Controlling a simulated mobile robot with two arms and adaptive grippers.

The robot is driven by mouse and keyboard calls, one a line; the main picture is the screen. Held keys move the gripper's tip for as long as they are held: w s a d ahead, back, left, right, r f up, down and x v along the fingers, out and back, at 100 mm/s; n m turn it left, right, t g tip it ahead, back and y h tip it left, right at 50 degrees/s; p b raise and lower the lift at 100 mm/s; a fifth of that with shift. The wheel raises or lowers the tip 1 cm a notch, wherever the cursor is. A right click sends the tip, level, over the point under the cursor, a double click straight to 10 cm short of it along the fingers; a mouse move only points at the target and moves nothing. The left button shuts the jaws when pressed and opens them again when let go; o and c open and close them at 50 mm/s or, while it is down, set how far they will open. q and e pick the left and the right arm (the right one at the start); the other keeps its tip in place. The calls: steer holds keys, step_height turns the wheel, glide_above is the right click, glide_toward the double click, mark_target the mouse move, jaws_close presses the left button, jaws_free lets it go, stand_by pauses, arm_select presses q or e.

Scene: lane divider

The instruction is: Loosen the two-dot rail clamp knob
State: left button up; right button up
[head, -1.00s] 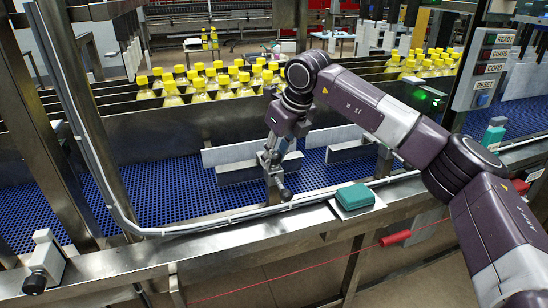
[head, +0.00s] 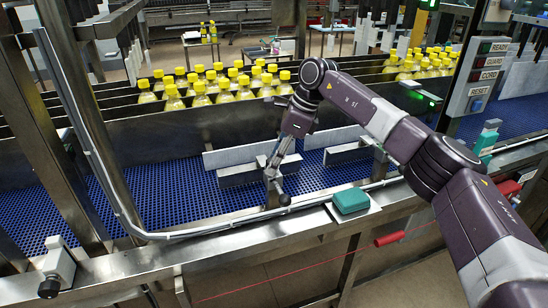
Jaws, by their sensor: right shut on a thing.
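My right gripper (head: 273,168) reaches down over the blue conveyor belt (head: 150,195) to a grey rail clamp (head: 273,185) at the belt's near side. Its fingers are shut on the top of this clamp, which I take to be its knob; the fingers cover most of it. A dark round end (head: 284,199) sticks out toward me just below the fingers. Dot marks are too small to make out. A short grey divider rail (head: 240,175) stands on the belt behind the clamp. My left gripper is not in view.
Yellow-capped bottles (head: 225,88) stand in lanes behind a metal wall. A teal box (head: 351,198) sits on the front frame beside the clamp. A red handle (head: 389,239) hangs on a red cord below. A button panel (head: 487,75) stands at right, a black-knobbed bracket (head: 58,266) at left.

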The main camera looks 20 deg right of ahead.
steer(key=shift+s+f+n, duration=0.1)
steer(key=shift+f+n, duration=0.05)
steer(key=shift+n, duration=0.15)
steer(key=o, duration=1.2)
steer(key=shift+c, duration=0.2)
steer(key=v, duration=1.2)
steer(key=shift+w, duration=0.2)
